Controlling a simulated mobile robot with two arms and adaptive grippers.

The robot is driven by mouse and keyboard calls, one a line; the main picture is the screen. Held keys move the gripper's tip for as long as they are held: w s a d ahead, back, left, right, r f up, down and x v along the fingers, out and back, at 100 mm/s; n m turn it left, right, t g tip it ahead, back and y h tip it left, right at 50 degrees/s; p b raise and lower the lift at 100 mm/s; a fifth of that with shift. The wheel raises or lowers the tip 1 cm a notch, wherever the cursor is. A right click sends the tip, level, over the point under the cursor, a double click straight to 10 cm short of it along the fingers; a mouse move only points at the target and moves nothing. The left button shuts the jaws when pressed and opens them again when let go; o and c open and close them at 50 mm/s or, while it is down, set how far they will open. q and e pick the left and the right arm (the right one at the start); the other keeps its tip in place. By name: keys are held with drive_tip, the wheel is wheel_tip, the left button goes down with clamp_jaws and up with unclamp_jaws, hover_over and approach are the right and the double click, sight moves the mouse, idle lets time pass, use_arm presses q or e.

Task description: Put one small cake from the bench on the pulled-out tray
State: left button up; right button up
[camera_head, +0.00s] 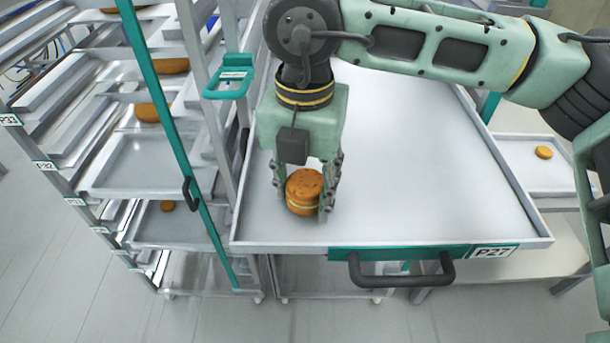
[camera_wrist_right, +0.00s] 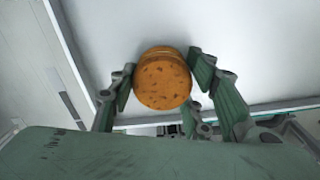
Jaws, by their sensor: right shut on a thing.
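My right gripper (camera_head: 307,190) is shut on a small round cake (camera_head: 304,190), orange-brown with darker spots and a pale band round its middle. The gripper points down over the front left part of the pulled-out tray (camera_head: 430,190), a grey metal tray with a teal front labelled P27. The rest of the tray is bare. I cannot tell whether the cake touches the tray floor. In the right wrist view the cake (camera_wrist_right: 163,78) sits between the fingers, with the tray surface (camera_wrist_right: 240,50) behind it. My left gripper is not in view.
A rack at the left (camera_head: 140,170) holds trays with several cakes. A teal bar (camera_head: 165,120) and latch (camera_head: 229,80) stand close left of the tray. A black handle (camera_head: 400,272) juts from its front. A tray with one cake (camera_head: 543,152) lies at the right.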

drive_tip(key=shift+f, duration=0.15)
drive_tip(key=shift+f+b, duration=0.1)
drive_tip(key=shift+b, duration=0.2)
drive_tip(key=o, duration=0.8)
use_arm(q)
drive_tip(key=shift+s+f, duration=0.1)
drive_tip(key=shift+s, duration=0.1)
